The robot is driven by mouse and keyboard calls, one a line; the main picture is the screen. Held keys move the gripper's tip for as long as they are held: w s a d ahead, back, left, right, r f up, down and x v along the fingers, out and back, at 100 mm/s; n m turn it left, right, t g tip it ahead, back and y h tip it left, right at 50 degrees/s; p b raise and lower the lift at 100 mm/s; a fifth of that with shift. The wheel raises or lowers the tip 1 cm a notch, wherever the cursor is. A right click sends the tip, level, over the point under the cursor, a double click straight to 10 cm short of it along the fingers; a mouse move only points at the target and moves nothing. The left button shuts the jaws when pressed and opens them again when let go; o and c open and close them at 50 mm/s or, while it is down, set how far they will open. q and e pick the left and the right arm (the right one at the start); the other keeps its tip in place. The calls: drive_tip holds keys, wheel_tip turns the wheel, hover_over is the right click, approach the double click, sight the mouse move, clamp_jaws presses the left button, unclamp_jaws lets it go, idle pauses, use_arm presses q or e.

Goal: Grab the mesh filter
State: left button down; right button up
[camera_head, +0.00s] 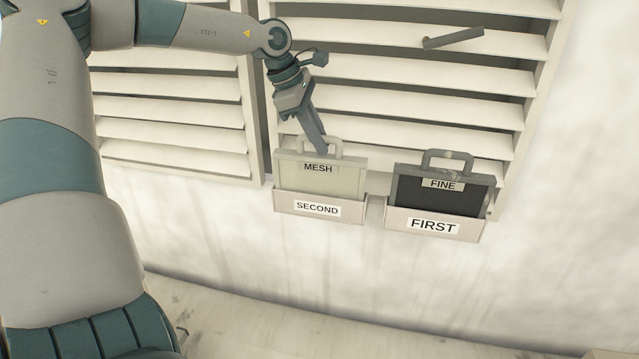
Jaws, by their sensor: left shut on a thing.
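The mesh filter (318,181) is a pale panel in a grey frame with a "MESH" label and a looped handle on top. It sits upright in the left holder (306,207), which is labelled "SECOND". My left gripper (321,146) reaches down from above and is shut on the mesh filter's handle. The fingers hide part of the handle. My right gripper does not show.
A dark filter labelled "FINE" (441,194) stands in the right holder (434,227), labelled "FIRST". White louvred shutters (400,100) are behind, with a grey lever (453,39) at upper right. The wall below the holders is clear.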

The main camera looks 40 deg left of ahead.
use_arm(q)
drive_tip(key=shift+w+r, duration=0.1)
drive_tip(key=shift+r, duration=0.1)
idle(0.6)
drive_tip(key=shift+a+r+b, duration=0.1)
drive_tip(key=shift+r+b, duration=0.25)
drive_tip(key=shift+r, duration=0.15)
wheel_tip(320, 180, up, 8)
drive_tip(key=b, duration=0.2)
drive_tip(key=shift+f+b, duration=0.25)
drive_tip(key=shift+b, duration=0.05)
drive_tip(key=shift+r, duration=0.65)
drive_tip(key=shift+f, duration=0.1)
